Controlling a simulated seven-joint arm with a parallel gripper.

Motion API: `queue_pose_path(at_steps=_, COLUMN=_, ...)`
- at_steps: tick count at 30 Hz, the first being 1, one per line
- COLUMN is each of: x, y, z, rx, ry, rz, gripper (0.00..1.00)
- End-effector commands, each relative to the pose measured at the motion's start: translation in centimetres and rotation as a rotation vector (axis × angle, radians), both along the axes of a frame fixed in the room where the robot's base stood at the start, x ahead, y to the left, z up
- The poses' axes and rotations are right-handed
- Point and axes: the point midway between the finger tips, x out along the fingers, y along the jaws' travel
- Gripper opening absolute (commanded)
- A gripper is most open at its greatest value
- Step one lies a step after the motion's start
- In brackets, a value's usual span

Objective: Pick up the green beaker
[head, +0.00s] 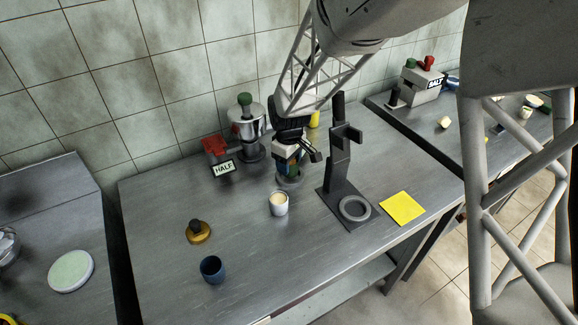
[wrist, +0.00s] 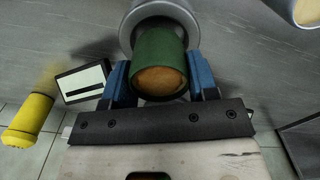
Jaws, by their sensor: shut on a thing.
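The green beaker (wrist: 158,50) shows in the wrist view between the two blue fingers of my gripper (wrist: 161,82), with a tan-brown round face towards the camera. My gripper is shut on it. A grey metal round thing (wrist: 130,22) lies just beyond the beaker and partly surrounds its far side; I cannot tell whether they touch. In the head view my gripper (head: 291,168) points down near the back middle of the table, just above a grey round base (head: 290,182). There the beaker is mostly hidden by the fingers.
A white cup (head: 279,205) stands just in front of my gripper. A dark stand (head: 338,180) rises close on the right, with a yellow square (head: 402,208) beyond. A blue cup (head: 212,269) stands near the front.

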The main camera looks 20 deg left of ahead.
Motion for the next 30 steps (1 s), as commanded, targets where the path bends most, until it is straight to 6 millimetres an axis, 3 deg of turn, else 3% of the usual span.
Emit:
queue_pose_path(at_steps=3, x=-0.1, y=-0.1, z=1.7, rx=0.001, ry=-0.001, rz=0.000, gripper=0.20)
queue_pose_path(at_steps=30, x=-11.5, y=-7.0, z=2.7, rx=0.001, ry=-0.001, rz=0.000, gripper=0.20)
